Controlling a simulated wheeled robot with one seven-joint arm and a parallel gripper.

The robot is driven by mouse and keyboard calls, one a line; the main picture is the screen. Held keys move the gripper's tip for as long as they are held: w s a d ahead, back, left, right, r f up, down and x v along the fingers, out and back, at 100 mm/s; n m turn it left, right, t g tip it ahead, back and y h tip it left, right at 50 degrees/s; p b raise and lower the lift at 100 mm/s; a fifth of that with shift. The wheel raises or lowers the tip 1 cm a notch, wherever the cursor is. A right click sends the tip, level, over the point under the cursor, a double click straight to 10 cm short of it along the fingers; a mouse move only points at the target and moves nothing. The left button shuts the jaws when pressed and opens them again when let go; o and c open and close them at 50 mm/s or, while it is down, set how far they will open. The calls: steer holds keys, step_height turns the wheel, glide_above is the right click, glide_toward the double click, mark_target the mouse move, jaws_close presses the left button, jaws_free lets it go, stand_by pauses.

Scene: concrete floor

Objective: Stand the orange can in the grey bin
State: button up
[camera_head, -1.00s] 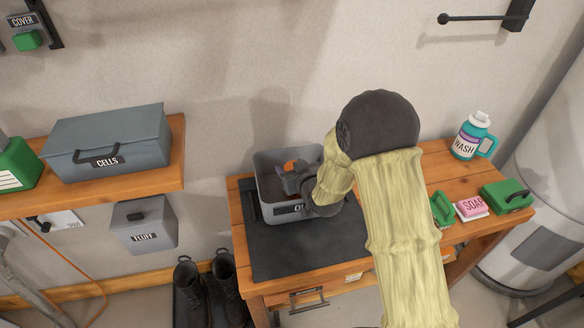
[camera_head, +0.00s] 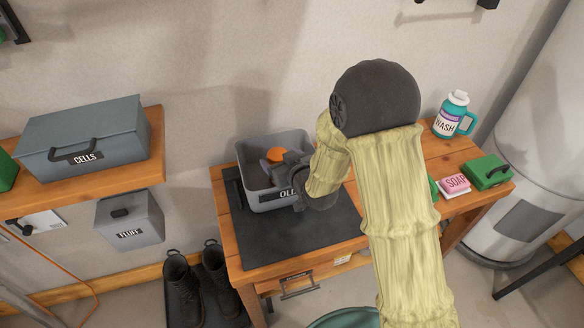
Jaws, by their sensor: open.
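The grey bin (camera_head: 262,200) stands on a black mat at the back left of the wooden table, its label partly covered by my arm. The orange can (camera_head: 276,154) shows as a small orange top inside the bin, near its middle. My gripper (camera_head: 274,163) is in the bin mouth, with its open fingers around or beside the can. My wrist hides much of the can and the bin's right side. I cannot tell whether the can touches the bin floor.
A teal wash jug (camera_head: 455,115), a pink soap block (camera_head: 454,184) and a green case (camera_head: 488,171) stand on the table's right side. A grey CELLS box (camera_head: 85,137) sits on the left shelf. The front of the black mat (camera_head: 300,235) is clear.

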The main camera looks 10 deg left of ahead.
steer(key=v, duration=0.7)
steer(key=shift+s+d, duration=0.25)
steer(key=shift+d+r, duration=0.1)
steer(key=s+d+m+g+h, duration=0.2)
steer(key=d+m+h, duration=0.15)
steer(key=d, duration=0.75)
steer(key=s+d+m+g+h, duration=0.2)
steer(key=d+h, duration=0.2)
steer(key=d, duration=0.7)
steer(key=s+d+r+m+g+h, duration=0.1)
steer(key=s+d+m+g, duration=0.2)
steer(key=s+d, duration=0.2)
steer(key=s, duration=0.3)
steer(key=shift+s+d+r+g, duration=0.15)
steer(key=shift+d+r+g, duration=0.05)
steer(key=shift+r+g, duration=0.1)
